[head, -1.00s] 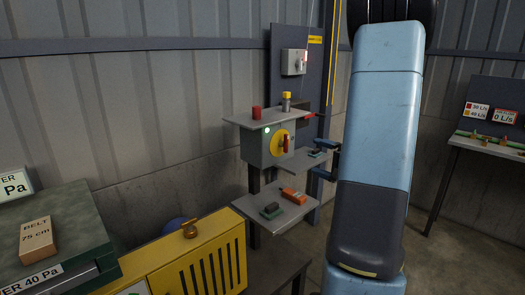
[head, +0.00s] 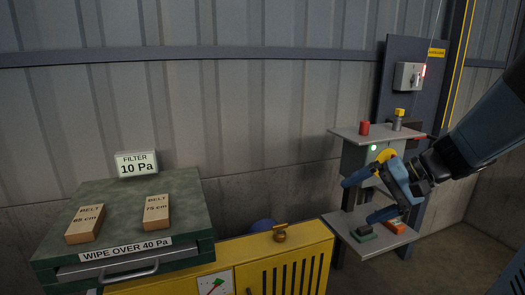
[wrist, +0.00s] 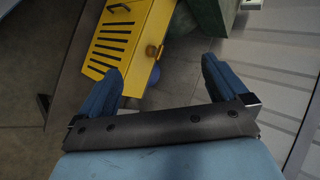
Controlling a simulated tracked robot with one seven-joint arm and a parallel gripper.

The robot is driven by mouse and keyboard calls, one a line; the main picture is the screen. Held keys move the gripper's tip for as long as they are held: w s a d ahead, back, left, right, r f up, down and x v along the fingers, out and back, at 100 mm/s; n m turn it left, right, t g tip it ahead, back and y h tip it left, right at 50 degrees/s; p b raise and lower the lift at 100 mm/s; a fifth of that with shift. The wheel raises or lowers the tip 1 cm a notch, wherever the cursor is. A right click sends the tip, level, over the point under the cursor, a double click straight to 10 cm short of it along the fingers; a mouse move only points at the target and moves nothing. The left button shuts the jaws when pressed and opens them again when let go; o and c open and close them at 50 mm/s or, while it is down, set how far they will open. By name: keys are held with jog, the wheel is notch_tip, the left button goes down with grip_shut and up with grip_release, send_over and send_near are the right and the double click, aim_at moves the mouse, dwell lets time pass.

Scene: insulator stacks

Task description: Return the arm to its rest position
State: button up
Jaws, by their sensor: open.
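My gripper (head: 368,194) is at the right in the head view, in front of the grey box with the yellow dial and its shelves. Its two blue fingers are spread wide apart with nothing between them. In the wrist view my gripper (wrist: 163,83) shows both fingers apart, with the floor and the yellow cabinet (wrist: 120,38) beyond them. My arm (head: 487,122) reaches in from the right edge. The gripper hides part of the box and dial.
A yellow slotted cabinet (head: 252,257) stands below, beside a green bench (head: 122,218) with two belt boxes and a filter display (head: 137,164) reading 10 Pa. A shelf (head: 399,238) holds a green-topped block (head: 364,233) and an orange block (head: 396,225). A red-lit switch box (head: 409,76) hangs behind.

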jog(key=s+r+n+t+h, duration=0.1)
jog(key=s+r+n+h, duration=0.3)
jog(key=s+h, duration=0.5)
jog(key=shift+d+r+t, duration=0.25)
jog(key=shift+r+t, duration=0.15)
jog(key=shift+s, duration=0.1)
dwell(0.5)
